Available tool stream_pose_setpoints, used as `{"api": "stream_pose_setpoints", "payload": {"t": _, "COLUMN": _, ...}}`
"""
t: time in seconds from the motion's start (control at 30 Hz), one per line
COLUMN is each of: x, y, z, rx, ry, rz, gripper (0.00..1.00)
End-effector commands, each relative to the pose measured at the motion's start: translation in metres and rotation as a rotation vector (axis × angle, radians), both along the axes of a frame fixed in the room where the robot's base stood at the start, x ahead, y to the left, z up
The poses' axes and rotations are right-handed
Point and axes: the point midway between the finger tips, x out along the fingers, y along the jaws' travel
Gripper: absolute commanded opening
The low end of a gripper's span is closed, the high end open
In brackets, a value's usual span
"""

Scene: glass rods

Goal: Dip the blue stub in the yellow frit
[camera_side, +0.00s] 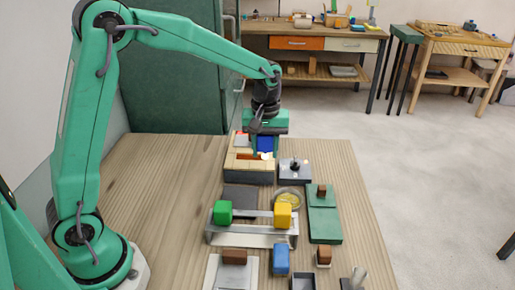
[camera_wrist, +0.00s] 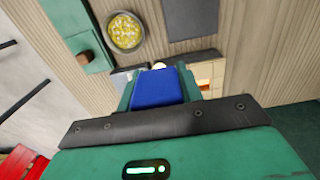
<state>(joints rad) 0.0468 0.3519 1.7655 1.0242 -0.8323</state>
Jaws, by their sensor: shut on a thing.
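My gripper (camera_side: 264,148) is shut on the blue stub (camera_side: 265,143), which also shows between the fingers in the wrist view (camera_wrist: 157,88). In the side view it hangs over the right part of a pale brick-walled box with an orange glow inside (camera_side: 248,177). A pale, bright spot shows just under the blue part; I cannot tell whether it belongs to the stub. The yellow frit (camera_side: 288,199) lies in a round shallow dish, nearer the side camera than the gripper. In the wrist view the frit (camera_wrist: 125,32) is at upper left, apart from the stub.
A metal rack (camera_side: 252,240) holds a green block (camera_side: 222,212) and a yellow block (camera_side: 283,215). A dark plate (camera_side: 241,196) lies left of the dish, a green stand (camera_side: 325,226) right of it. Another blue block (camera_side: 281,259) stands in front. The table's left side is clear.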

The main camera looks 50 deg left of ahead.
Motion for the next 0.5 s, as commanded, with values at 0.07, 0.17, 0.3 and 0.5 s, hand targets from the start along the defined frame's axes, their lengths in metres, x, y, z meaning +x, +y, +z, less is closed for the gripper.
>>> {"api": "stream_pose_setpoints", "payload": {"t": 0.07, "x": 0.0, "y": -0.001, "z": -0.001, "rx": 0.0, "ry": 0.0, "rz": 0.0, "gripper": 0.14}}
{"api": "stream_pose_setpoints", "payload": {"t": 0.17, "x": 0.002, "y": -0.004, "z": -0.006, "rx": 0.0, "ry": 0.001, "rz": -0.002, "gripper": 0.14}}
{"api": "stream_pose_setpoints", "payload": {"t": 0.3, "x": 0.007, "y": -0.016, "z": -0.02, "rx": 0.0, "ry": 0.003, "rz": -0.003, "gripper": 0.14}}
{"api": "stream_pose_setpoints", "payload": {"t": 0.5, "x": 0.017, "y": -0.042, "z": -0.053, "rx": 0.001, "ry": 0.005, "rz": -0.004, "gripper": 0.14}}
